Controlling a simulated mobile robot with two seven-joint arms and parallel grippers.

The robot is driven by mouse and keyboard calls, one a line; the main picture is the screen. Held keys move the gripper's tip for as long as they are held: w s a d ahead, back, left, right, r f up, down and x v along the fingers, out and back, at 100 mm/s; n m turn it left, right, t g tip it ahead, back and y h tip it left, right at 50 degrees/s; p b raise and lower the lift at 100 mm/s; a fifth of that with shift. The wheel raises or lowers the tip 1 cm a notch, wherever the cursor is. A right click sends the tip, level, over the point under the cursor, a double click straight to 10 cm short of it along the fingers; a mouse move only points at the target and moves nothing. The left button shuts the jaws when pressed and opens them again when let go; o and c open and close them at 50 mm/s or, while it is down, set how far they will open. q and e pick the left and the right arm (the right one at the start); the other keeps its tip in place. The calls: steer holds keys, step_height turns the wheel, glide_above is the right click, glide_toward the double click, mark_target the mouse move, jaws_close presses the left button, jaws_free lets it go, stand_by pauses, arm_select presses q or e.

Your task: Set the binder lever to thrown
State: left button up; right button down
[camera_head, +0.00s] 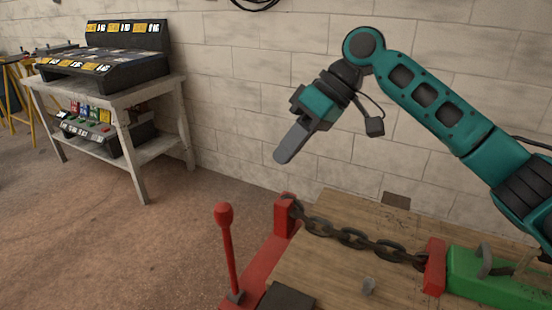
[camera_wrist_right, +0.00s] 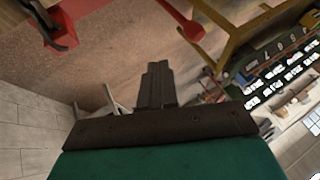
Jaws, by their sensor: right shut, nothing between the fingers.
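The binder lever (camera_head: 229,255) is a red rod with a rounded knob on top. It stands nearly upright at the front left of the bench in the head view. My right gripper (camera_head: 282,156) is shut and empty, above and to the right of the knob, clearly apart from it. Its closed fingers (camera_wrist_right: 158,85) also show in the right wrist view. A red bar with a rounded end (camera_wrist_right: 188,28) lies beyond the fingers there; I cannot tell for sure that it is the lever. My left gripper is not in view.
A dark chain (camera_head: 352,239) runs over the wooden bench top (camera_head: 325,275) from a red post (camera_head: 285,216) to a red block (camera_head: 434,267) beside a green part (camera_head: 490,283). A grey shelf table (camera_head: 140,95) with consoles stands at the left. A block wall is behind.

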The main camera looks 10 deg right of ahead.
steer(key=s+a+f+b, duration=0.1)
steer(key=s+a+f, duration=0.2)
steer(key=a+f, duration=0.3)
steer(key=shift+a+f, duration=0.15)
steer(key=shift+a, duration=0.8)
